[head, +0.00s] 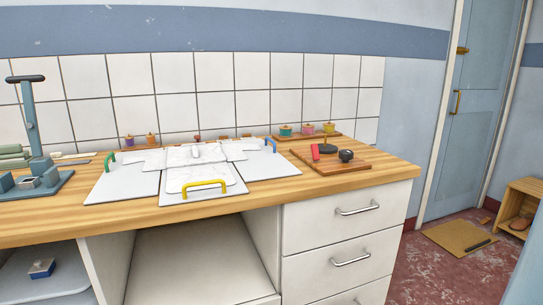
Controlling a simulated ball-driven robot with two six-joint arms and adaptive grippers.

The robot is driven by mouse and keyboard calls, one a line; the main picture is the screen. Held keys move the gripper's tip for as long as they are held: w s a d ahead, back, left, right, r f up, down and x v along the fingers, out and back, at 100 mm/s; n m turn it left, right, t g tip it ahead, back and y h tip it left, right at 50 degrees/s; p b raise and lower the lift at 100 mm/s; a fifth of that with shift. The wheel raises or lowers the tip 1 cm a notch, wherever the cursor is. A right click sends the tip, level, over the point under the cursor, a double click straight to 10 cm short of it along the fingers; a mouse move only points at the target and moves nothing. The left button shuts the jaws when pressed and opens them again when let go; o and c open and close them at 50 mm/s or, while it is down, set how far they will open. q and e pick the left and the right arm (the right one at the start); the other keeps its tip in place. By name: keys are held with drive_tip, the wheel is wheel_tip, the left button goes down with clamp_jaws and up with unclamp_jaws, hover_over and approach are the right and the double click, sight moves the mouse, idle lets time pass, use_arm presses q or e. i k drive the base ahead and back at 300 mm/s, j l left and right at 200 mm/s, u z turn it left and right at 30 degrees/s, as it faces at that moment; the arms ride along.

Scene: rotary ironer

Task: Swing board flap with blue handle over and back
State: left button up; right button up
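The folding board lies on the wooden counter, with pale flaps spread around its middle. The flap with the blue handle (262,167) is on the board's right side and lies flat, outward from the middle. Its blue handle (270,145) stands near the flap's far right edge. A flap with a green handle (122,181) lies on the left and one with a yellow handle (204,187) lies at the front. White cloth (190,155) lies over the middle, with a small pale handle-like piece on it. Neither of my grippers is in view.
A wooden board (355,165) with a red item and dark round items lies to the right. A blue-grey press stand (35,130) is at the left. Small coloured pots (308,130) stand along the tiled wall. Drawers (345,235) and open shelves are below.

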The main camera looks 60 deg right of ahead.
sight(264, 164)
drive_tip(key=z, duration=1.6)
drive_tip(key=i+j+u, duration=0.1)
drive_tip(key=i+j, duration=0.05)
